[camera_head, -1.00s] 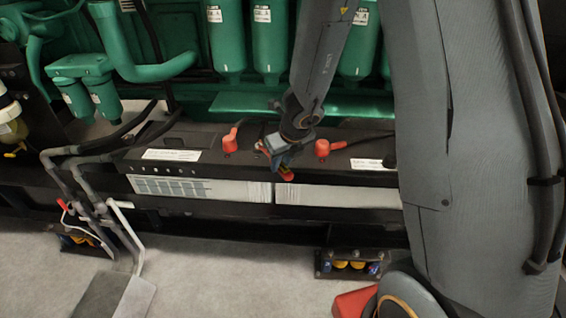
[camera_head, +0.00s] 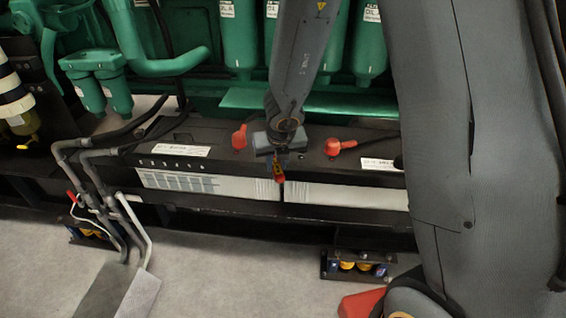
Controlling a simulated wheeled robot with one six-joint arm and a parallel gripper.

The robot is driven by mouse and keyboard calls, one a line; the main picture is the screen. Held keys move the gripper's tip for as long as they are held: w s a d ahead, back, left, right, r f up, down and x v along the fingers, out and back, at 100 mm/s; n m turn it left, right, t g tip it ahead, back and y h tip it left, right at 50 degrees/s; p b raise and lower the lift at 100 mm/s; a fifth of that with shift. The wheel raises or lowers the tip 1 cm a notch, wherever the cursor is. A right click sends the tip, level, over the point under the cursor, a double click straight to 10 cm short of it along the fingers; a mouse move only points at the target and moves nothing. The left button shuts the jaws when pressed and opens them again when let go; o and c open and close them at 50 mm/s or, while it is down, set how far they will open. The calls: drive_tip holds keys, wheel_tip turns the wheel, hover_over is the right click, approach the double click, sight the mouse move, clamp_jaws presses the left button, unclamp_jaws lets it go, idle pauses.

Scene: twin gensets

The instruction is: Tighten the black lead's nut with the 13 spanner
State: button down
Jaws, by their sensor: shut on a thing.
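My gripper (camera_head: 279,163) hangs over the front edge of the black battery box, between two red terminal caps, and points down. A black cable (camera_head: 372,140) runs right from the right red cap (camera_head: 335,147). A small black piece (camera_head: 398,162) shows at the right, partly behind my arm. I cannot tell which is the black lead's end, and no nut can be made out.
The other red cap (camera_head: 239,138) is just left of my gripper. The batteries (camera_head: 345,197) sit in a long black tray. Green engine filters (camera_head: 241,40) stand behind. Grey pipes (camera_head: 88,185) rise at the left. The grey floor (camera_head: 230,275) in front is mostly clear.

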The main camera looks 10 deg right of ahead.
drive_tip(key=shift+w+a+r, duration=0.1)
drive_tip(key=shift+a, duration=0.2)
drive_tip(key=shift+w+a+m+h+p, duration=0.1)
drive_tip(key=shift+a+m+h+p, duration=0.3)
drive_tip(key=shift+a+m, duration=0.7)
drive_tip(key=shift+w+a+m+h+p, duration=0.15)
drive_tip(key=shift+a+m+p, duration=0.3)
drive_tip(key=shift+a, duration=0.1)
drive_tip(key=shift+w+a+m+h+p, duration=0.15)
drive_tip(key=shift+a+m+p, duration=0.15)
drive_tip(key=shift+a+m, duration=0.2)
drive_tip(key=shift+w+a+m+g+h+p, duration=0.15)
drive_tip(key=shift+w+a+m+h+p, duration=0.05)
drive_tip(key=shift+a+m+p, duration=0.3)
drive_tip(key=shift+w+a+m+g+h+p, duration=0.2)
drive_tip(key=shift+a+m+p, duration=0.15)
drive_tip(key=shift+a+p, duration=0.25)
